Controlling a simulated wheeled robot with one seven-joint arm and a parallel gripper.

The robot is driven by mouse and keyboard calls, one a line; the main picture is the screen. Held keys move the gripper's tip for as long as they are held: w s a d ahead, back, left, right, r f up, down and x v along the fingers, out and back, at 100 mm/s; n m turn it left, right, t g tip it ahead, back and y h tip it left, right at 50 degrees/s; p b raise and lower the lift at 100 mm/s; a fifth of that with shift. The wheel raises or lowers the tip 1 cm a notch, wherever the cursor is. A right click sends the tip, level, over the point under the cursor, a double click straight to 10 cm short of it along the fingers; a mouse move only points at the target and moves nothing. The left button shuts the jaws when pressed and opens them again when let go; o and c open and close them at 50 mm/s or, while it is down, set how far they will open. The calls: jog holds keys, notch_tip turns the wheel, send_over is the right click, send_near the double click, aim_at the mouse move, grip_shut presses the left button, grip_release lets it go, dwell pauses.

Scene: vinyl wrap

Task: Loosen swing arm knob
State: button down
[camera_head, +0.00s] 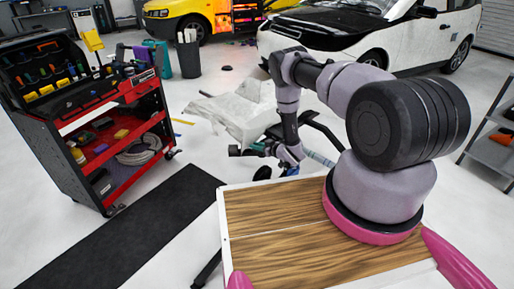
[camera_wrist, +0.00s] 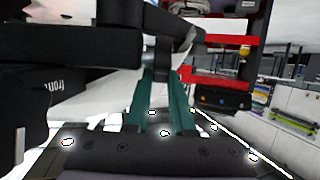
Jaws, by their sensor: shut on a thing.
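My gripper (camera_head: 258,148) reaches down at the black stand in the middle of the head view. In the wrist view its two teal fingers (camera_wrist: 163,95) run close together up to the black swing arm (camera_wrist: 180,28). The fingers are shut on a small dark part there, which I take to be the swing arm knob; it is mostly hidden by the fingers and black bars. A black block marked "front" (camera_wrist: 62,86) is at the left of the wrist view. In the head view the knob is too small to make out.
White film (camera_head: 238,108) hangs over the stand. A red and black tool cart (camera_head: 120,180) stands at left, beside a black floor mat (camera_head: 130,235). A white car (camera_head: 370,35) is behind my arm. A grey shelf (camera_head: 490,150) stands at right. Floor between cart and stand is mostly open.

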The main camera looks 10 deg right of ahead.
jog(key=g+h, duration=0.1)
jog(key=g, duration=0.1)
jog(key=w+g+h, duration=0.1)
jog(key=shift+a+r+g+h, duration=0.2)
jog(key=shift+a+g+h, duration=0.1)
jog(key=shift+a+g, duration=0.1)
jog(key=g+h, duration=0.1)
jog(key=g, duration=0.1)
jog(key=shift+w+a+f+g+h, duration=0.15)
jog(key=shift+w+g+h, duration=0.25)
jog(key=g, duration=0.1)
jog(key=g+h, duration=0.2)
jog(key=shift+w+a+f+g, duration=0.3)
jog(key=shift+w, duration=0.1)
jog(key=shift+w+a+f+g+h, duration=0.1)
jog(key=shift+f+g+h, duration=0.05)
jog(key=shift+g+h, duration=0.4)
jog(key=shift+f+g+h, duration=0.15)
jog(key=shift+g+h, duration=0.3)
jog(key=shift+g, duration=0.2)
jog(key=c, duration=1)
grip_release()
jog(key=shift+f, duration=0.1)
jog(key=shift+c, duration=0.2)
